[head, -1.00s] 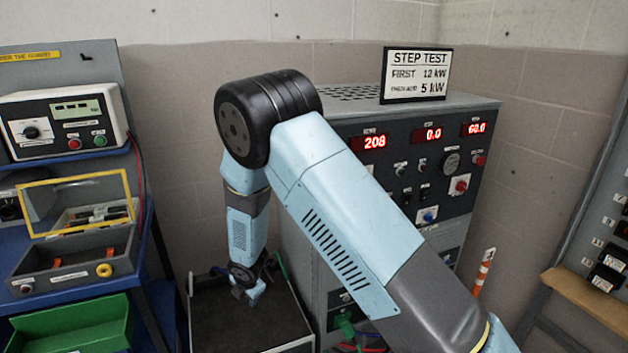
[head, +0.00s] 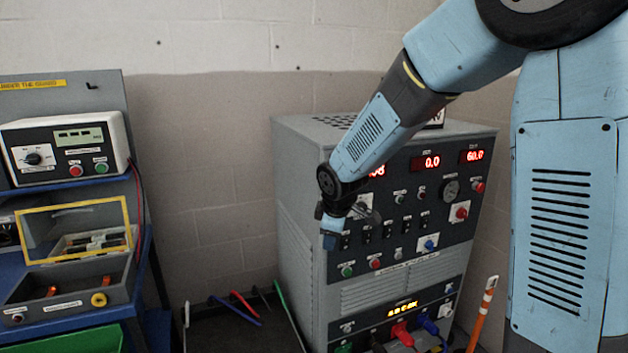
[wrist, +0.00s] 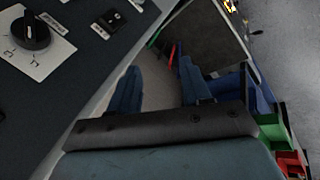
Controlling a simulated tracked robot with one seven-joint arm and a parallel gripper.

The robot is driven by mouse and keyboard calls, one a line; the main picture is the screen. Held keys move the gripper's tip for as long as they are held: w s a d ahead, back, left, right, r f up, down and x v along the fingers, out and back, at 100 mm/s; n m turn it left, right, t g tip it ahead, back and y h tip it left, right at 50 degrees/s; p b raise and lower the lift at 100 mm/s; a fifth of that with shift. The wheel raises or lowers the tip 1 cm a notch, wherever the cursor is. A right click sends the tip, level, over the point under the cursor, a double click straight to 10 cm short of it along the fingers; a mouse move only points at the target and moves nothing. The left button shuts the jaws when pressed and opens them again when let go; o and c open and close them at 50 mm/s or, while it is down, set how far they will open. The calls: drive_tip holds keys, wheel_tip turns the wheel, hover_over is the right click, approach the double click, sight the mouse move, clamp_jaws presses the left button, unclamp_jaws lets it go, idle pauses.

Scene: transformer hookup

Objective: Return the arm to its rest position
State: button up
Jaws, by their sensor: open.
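My gripper (head: 331,232) hangs in front of the left part of the grey test cabinet's panel (head: 300,190) in the head view. My arm reaches in from the upper right and hides part of the cabinet's top and its sign. In the wrist view the two blue fingers (wrist: 158,88) stand apart with nothing between them. The cabinet's dark panel with a black knob (wrist: 30,32) shows close by at the upper left of the wrist view. I cannot tell the exact gap between gripper and panel.
A blue bench (head: 140,275) with a tester (head: 62,150) and a yellow-framed box (head: 75,235) stands at the left. A dark floor tray (head: 240,325) with coloured leads lies between bench and cabinet. Plugs (head: 400,332) sit low on the cabinet. An orange-white post (head: 482,312) stands right.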

drive_tip(key=s+d+r+m, duration=0.5)
drive_tip(key=s+d+r, duration=0.1)
drive_tip(key=d+r, duration=0.15)
drive_tip(key=s+d+r+m, duration=0.3)
drive_tip(key=s+d+m, duration=0.2)
drive_tip(key=s, duration=0.5)
drive_tip(key=s+d+r+m, duration=0.4)
drive_tip(key=s+d+m, duration=0.1)
drive_tip(key=s, duration=0.6)
drive_tip(key=shift+d+t+h, duration=0.3)
drive_tip(key=shift+d+h, duration=0.1)
drive_tip(key=shift+d, duration=0.45)
